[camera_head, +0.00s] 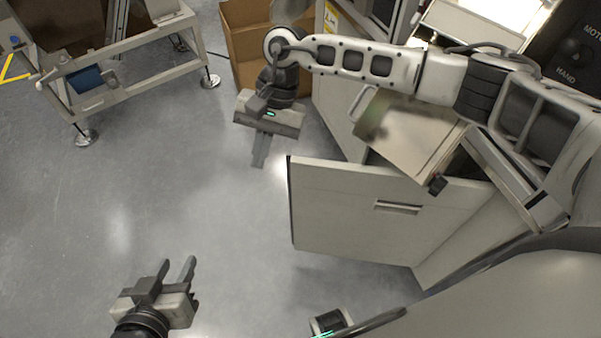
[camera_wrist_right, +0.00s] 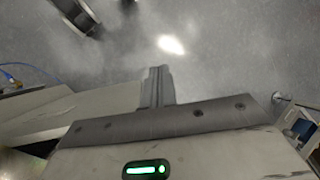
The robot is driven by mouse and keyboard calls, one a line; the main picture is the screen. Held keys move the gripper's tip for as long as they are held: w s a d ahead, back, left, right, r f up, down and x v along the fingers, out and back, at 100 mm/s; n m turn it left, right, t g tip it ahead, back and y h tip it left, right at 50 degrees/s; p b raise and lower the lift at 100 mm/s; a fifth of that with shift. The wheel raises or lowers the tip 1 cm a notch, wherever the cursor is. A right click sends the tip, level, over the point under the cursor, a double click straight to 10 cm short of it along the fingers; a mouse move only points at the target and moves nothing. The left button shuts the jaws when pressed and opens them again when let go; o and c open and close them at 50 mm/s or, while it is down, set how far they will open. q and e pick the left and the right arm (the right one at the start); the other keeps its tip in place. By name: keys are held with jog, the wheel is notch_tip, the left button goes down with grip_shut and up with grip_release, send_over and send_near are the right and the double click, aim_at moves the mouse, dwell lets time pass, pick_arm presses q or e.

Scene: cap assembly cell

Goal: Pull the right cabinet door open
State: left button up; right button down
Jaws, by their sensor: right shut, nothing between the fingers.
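A light grey cabinet door (camera_head: 335,205) with a recessed handle (camera_head: 397,207) stands swung out from the cabinet into the aisle in the head view. Its free edge points left. My right gripper (camera_head: 260,160) hangs over the floor just beyond and left of the door's upper left corner, apart from it. Its fingers are shut and empty. They also show together in the right wrist view (camera_wrist_right: 157,85), with a pale panel edge at the left. My left gripper (camera_head: 177,264) is open and empty over the floor at the lower left, well away from the door.
A grey frame stand (camera_head: 130,75) is at the upper left. A cardboard box (camera_head: 240,45) stands behind my right gripper. A pale box-like unit with an open lid (camera_head: 410,135) sits above the door under my right arm. The floor at the left and middle is clear.

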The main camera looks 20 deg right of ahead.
aim_at(300, 162)
jog(key=w+d+r+n+h, duration=0.1)
jog(key=w+d+n+h, duration=0.2)
jog(key=d, duration=0.6)
jog(key=shift+m+t+h, duration=0.3)
jog(key=shift+m+h, duration=0.1)
jog(key=shift+m, duration=0.3)
jog(key=x, duration=0.4)
jog(key=p+x, duration=0.1)
jog(key=x, duration=0.3)
jog(key=shift+s+a+f, duration=0.1)
jog(key=shift+a+f, duration=0.15)
jog(key=shift+f, duration=0.1)
pick_arm(q)
jog(key=shift+a+r+y+p, duration=0.3)
jog(key=shift+r+p, duration=0.25)
jog(key=shift+p, duration=0.45)
pick_arm(e)
jog(key=s, duration=0.2)
jog(key=s+a, duration=0.1)
jog(key=s, duration=0.1)
jog(key=shift+f, duration=0.25)
pick_arm(q)
jog(key=shift+s, duration=0.1)
jog(key=shift+r, duration=0.1)
pick_arm(e)
jog(key=shift+w+a, duration=0.1)
